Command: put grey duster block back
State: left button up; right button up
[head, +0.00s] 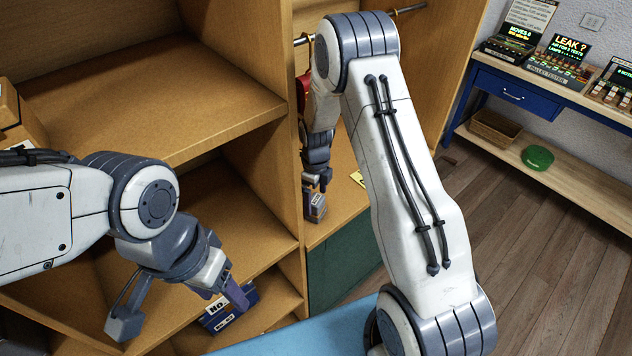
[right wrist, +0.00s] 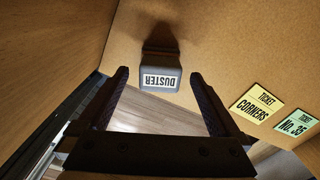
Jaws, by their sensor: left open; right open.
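The grey duster block (right wrist: 160,77), with a white DUSTER label, rests on the wooden shelf board in the right wrist view. It also shows in the head view (head: 316,208), at the shelf's front edge. My right gripper (right wrist: 159,88) is open, its fingers on either side of the block with gaps between. In the head view the right gripper (head: 312,186) is just above the block. My left gripper (head: 220,286) is open at the lower left, close to a dark blue box (head: 229,312) with white labels; I cannot tell if they touch.
Yellow and green ticket cards (right wrist: 257,104) lie on the board right of the block. Wooden cabinet walls (head: 271,180) stand close to both arms. A blue-framed bench (head: 515,92) with instruments stands at the right, with a basket (head: 494,128) and green round object (head: 537,157) below.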

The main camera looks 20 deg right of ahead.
aim_at(315, 199)
notch_tip(315, 199, up, 10)
jog(key=b, duration=0.2)
jog(key=shift+f+b, duration=0.25)
jog(key=shift+b, duration=0.05)
